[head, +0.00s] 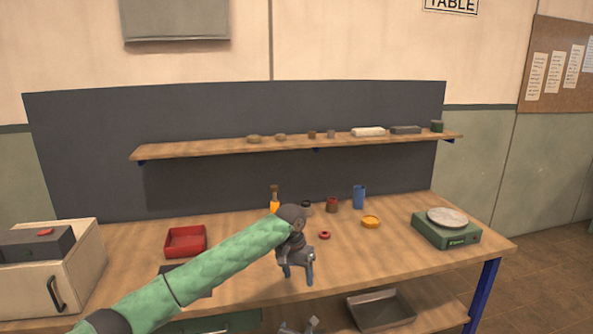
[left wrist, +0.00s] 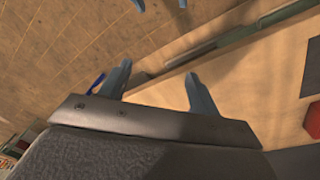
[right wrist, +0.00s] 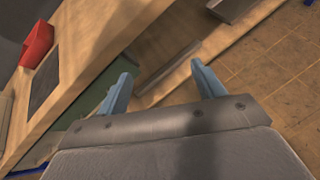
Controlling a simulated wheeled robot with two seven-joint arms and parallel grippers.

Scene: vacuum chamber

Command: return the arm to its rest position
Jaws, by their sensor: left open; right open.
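My left arm, in a green sleeve, reaches across the front of the workbench (head: 400,255) in the head view. Its left gripper (head: 298,277) hangs over the bench's front edge, with its fingers apart and nothing between them. In the left wrist view the same gripper (left wrist: 158,78) is open and empty above the bench edge and the floor. My right gripper (head: 299,328) shows only in part at the bottom of the head view. In the right wrist view it (right wrist: 160,75) is open and empty, with the bench edge and lower shelf beyond its fingers.
A red tray (head: 185,242), a red ring (head: 324,235), a yellow dish (head: 371,221), a blue cup (head: 359,197) and a green scale (head: 446,233) stand on the bench. A cabinet (head: 85,265) is at left. A metal tray (head: 381,310) sits on the lower shelf.

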